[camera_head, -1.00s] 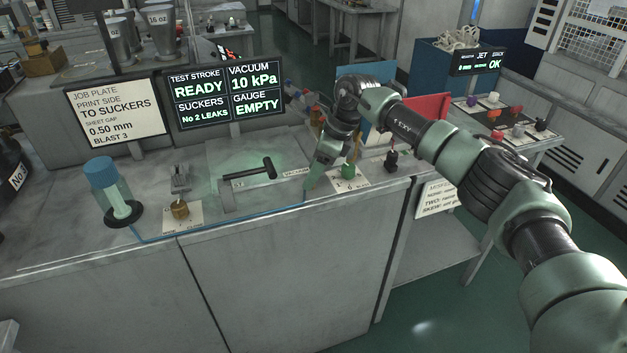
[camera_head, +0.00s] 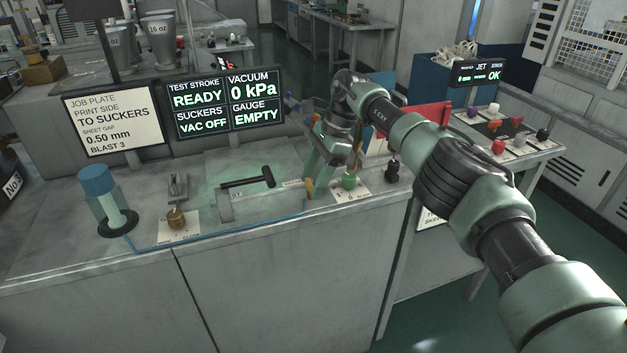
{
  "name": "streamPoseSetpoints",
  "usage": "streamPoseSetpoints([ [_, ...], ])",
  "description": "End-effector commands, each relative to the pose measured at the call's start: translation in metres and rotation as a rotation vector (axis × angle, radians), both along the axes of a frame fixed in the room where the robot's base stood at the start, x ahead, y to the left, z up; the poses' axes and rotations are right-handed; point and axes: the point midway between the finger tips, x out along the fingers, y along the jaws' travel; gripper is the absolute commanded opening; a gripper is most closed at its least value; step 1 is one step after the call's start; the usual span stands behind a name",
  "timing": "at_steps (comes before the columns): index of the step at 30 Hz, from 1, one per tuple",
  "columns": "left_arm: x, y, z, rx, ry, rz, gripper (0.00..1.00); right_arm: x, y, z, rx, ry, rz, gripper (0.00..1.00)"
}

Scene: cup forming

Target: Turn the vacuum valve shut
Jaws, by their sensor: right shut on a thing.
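My right gripper (camera_head: 312,184) reaches down to the bench behind the front edge. It is shut on a small yellow-brass part (camera_head: 308,188), which looks like the vacuum valve's handle. Most of the valve is hidden by the fingers, so its exact angle cannot be told. A blue line runs along the bench front from the blue-capped jar (camera_head: 100,190) to this spot. The dark display (camera_head: 228,102) reads VACUUM 0 kPa and SUCKERS VAC OFF, with GAUGE EMPTY. My left gripper is not in view.
A green knob (camera_head: 348,181) on a white plate stands close to the right of my gripper. A black-handled bar (camera_head: 247,181) lies to its left. A brass knob (camera_head: 176,218) is further left. A side table (camera_head: 545,152) with several coloured pieces stands at right.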

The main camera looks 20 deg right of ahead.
Motion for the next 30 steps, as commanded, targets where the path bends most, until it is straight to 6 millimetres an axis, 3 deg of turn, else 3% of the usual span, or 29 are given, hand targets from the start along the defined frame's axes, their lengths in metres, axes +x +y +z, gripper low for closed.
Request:
streamPoseSetpoints([
  [11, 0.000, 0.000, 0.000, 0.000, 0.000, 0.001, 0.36, 0.000, 0.000, 0.001, -0.001, -0.003, 0.006, 0.16],
  [12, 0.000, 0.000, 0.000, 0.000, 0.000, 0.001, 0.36, 0.000, 0.000, 0.001, -0.001, -0.003, 0.006, 0.65],
  [14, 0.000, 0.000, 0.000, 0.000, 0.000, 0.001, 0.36, 0.000, 0.000, 0.001, -0.001, -0.003, 0.006, 0.78],
  [24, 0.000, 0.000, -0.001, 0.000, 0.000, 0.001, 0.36, 0.000, -0.001, 0.002, -0.001, -0.002, 0.004, 0.78],
  [30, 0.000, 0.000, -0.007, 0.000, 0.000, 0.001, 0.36, 0.002, -0.011, 0.026, -0.001, -0.006, 0.003, 0.78],
])
